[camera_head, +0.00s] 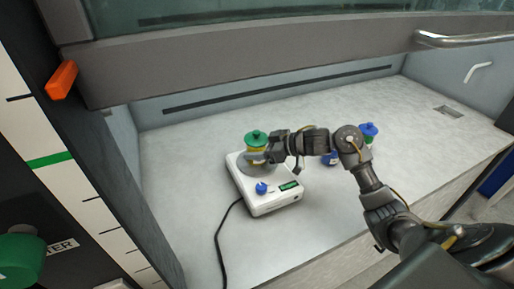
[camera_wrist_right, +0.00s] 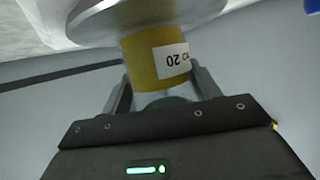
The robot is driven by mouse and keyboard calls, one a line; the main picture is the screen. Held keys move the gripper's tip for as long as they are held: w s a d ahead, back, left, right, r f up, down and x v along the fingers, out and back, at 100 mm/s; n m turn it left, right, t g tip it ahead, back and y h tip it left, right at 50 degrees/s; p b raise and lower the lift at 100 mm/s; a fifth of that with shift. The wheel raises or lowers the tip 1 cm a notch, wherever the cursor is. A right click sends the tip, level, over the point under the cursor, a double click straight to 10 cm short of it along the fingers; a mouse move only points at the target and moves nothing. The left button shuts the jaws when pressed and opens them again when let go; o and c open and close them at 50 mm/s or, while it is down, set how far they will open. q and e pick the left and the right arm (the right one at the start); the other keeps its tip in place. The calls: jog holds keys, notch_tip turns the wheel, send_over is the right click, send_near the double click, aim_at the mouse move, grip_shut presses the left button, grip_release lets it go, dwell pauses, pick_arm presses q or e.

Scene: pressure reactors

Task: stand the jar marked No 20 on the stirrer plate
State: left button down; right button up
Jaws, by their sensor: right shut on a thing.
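The jar marked No 20 has a yellow body (camera_wrist_right: 158,62) and a green lid (camera_head: 256,136). My right gripper (camera_head: 264,151) is shut on it, one finger on each side, as the right wrist view also shows (camera_wrist_right: 165,95). The label reads 20, upside down in the wrist view. The jar is upright over the round grey top of the white stirrer plate (camera_head: 262,204); this disc also shows in the wrist view (camera_wrist_right: 95,20). I cannot tell whether the jar's base touches the disc. My left gripper is not in view.
A blue-lidded jar (camera_head: 368,131) stands behind my right arm, and another blue item (camera_head: 330,159) is partly hidden by it. A black cable (camera_head: 218,238) runs from the stirrer. The raised sash (camera_head: 250,57) crosses above. The bench left of the stirrer is clear.

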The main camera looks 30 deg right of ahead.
jog(key=o, duration=1.2)
jog(key=b+v, duration=0.1)
jog(key=v, duration=1.1)
jog(key=shift+r, duration=0.15)
jog(key=shift+r, duration=0.1)
